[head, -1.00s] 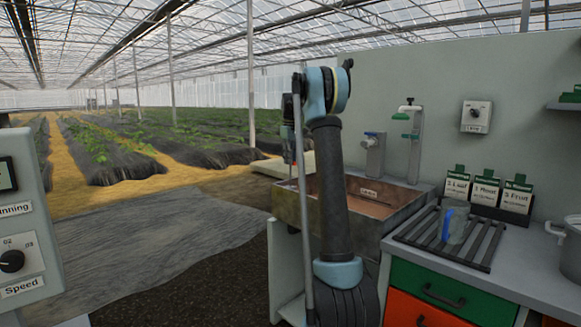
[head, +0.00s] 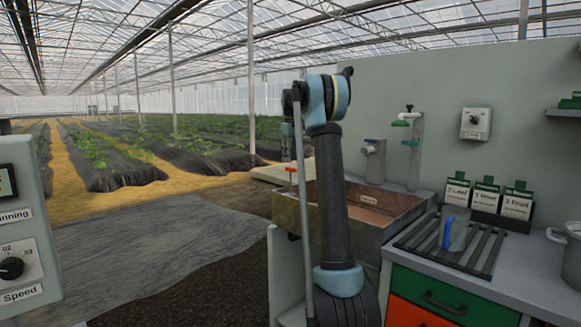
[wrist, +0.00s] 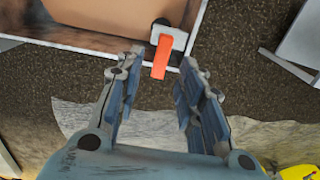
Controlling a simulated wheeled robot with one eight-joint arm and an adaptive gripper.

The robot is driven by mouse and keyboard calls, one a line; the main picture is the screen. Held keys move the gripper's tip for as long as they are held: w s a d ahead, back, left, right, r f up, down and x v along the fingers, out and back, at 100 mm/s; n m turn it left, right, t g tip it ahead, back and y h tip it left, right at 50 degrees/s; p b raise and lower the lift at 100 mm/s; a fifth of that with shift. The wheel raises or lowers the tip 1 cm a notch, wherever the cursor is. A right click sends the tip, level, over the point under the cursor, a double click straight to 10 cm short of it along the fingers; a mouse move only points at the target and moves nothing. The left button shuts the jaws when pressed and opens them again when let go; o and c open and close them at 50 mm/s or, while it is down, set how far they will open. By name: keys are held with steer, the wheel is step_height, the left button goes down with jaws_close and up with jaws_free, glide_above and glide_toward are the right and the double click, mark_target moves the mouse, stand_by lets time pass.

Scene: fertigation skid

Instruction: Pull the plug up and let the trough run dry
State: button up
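The trough (head: 395,222) is a brown, metal-walled basin with a small label inside, right of my arm in the head view. Its corner (wrist: 90,48) fills the top left of the wrist view. An orange-red handle (head: 291,169) stands at its left edge; in the wrist view the handle (wrist: 162,55) sits at a grey bracket on the trough's corner. I cannot tell whether it belongs to the plug. No plug is clearly visible. My gripper (wrist: 162,62) is open and empty, its fingers either side of the handle in the picture. No contact shows.
A tap (head: 374,160) and a green-handled pipe fitting (head: 414,150) stand behind the trough. To the right are a black rack (head: 440,245) with a clear, blue-marked jug (head: 454,232), and labelled packets (head: 487,198). A control box (head: 18,235) stands at the left.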

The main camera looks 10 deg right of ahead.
step_height(320, 180, up, 7)
steer(key=shift+r, duration=0.2)
stand_by(0.4)
steer(key=s+f+m+t, duration=0.15)
steer(key=s+f, duration=0.25)
steer(key=s, duration=1.1)
steer(key=s+f+m, duration=0.2)
steer(key=s+f, duration=0.1)
steer(key=s, duration=1.3)
steer(key=s+f+m, duration=0.3)
steer(key=s+f, duration=2.3)
steer(key=f, duration=0.1)
steer(key=shift+d+t, duration=0.2)
steer(key=shift+t, duration=0.15)
